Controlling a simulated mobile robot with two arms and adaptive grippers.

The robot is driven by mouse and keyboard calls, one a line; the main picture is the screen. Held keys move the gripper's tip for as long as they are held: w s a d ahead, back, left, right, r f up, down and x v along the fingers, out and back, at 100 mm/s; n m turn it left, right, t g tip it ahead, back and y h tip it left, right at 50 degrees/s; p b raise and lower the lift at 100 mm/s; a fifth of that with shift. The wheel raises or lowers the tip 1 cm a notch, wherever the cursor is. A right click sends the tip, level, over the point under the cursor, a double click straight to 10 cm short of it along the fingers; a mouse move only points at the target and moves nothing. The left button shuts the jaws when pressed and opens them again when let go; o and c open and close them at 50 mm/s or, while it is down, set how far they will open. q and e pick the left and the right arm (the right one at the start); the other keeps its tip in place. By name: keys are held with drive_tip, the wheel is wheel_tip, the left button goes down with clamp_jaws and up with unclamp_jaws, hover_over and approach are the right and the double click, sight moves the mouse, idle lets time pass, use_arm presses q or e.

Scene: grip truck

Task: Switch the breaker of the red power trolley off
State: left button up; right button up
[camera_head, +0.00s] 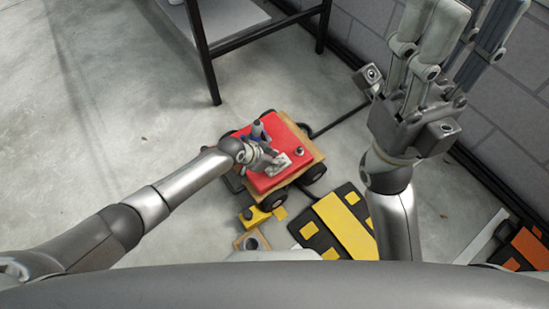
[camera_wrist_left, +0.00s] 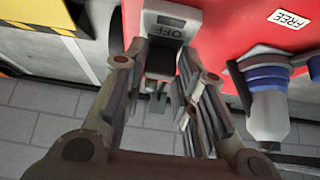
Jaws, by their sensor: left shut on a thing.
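The red power trolley (camera_head: 272,183) stands on the floor ahead, with dark wheels and a wooden layer under its red top. My left gripper (camera_head: 264,155) is down over the trolley's top. In the left wrist view, its fingers (camera_wrist_left: 165,78) are on both sides of the grey breaker (camera_wrist_left: 165,20), which is marked OFF. The fingers are shut on the breaker's dark part (camera_wrist_left: 160,60). The exact contact is partly hidden by the fingers. My right gripper (camera_head: 447,35) is raised at the upper right, open and empty.
A blue-and-white connector (camera_wrist_left: 266,100) is close beside the left fingers, near a FREE label (camera_wrist_left: 288,19). A black-legged table (camera_head: 205,50) stands behind. A grey block wall (camera_head: 375,15) runs along the right. The left floor is clear.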

idle(0.4)
use_arm(q)
drive_tip(key=o, duration=1)
drive_tip(key=shift+v, duration=6)
drive_tip(key=shift+a+f, duration=0.15)
